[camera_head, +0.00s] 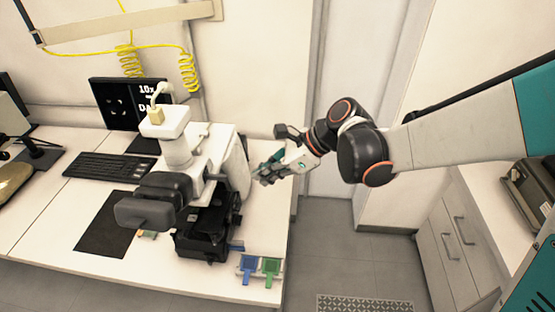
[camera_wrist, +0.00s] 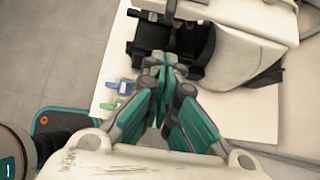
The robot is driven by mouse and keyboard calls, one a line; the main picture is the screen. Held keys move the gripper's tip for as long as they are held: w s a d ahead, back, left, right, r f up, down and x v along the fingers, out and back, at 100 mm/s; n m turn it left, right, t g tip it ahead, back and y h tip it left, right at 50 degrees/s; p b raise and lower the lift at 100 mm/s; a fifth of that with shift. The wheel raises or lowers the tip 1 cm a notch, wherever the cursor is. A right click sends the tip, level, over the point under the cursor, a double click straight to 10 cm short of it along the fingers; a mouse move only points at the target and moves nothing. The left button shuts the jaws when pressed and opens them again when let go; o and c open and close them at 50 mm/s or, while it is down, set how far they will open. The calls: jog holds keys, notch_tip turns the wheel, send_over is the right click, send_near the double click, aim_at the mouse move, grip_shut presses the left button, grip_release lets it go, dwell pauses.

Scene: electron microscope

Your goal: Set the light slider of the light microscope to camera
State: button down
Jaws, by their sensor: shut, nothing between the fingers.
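The light microscope (camera_head: 176,153) stands on the white table, with a white body, a black eyepiece head (camera_head: 150,200) and a black stage (camera_head: 207,232). Its slider is too small to tell apart in either view. My gripper (camera_head: 262,176) is at the right side of the microscope, near its white rear body; I cannot tell whether it touches. In the wrist view my gripper (camera_wrist: 165,75) has its teal fingers together and empty, pointing toward the microscope (camera_wrist: 240,60). The fingers hide part of the microscope there.
A monitor (camera_head: 130,103) and a keyboard (camera_head: 105,166) are behind and left of the microscope. A dark mat (camera_head: 103,228) lies at the left. A blue holder (camera_head: 248,267) and a green holder (camera_head: 270,268) sit at the table's front right corner. Floor right of the table is clear.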

aim_at(216, 177)
jog(key=a+f, duration=0.2)
jog(key=a, duration=0.3)
jog(key=shift+w+a+b, duration=0.2)
jog(key=shift+a+b, duration=0.15)
jog(key=shift+a, duration=0.05)
jog(key=shift+a, duration=0.1)
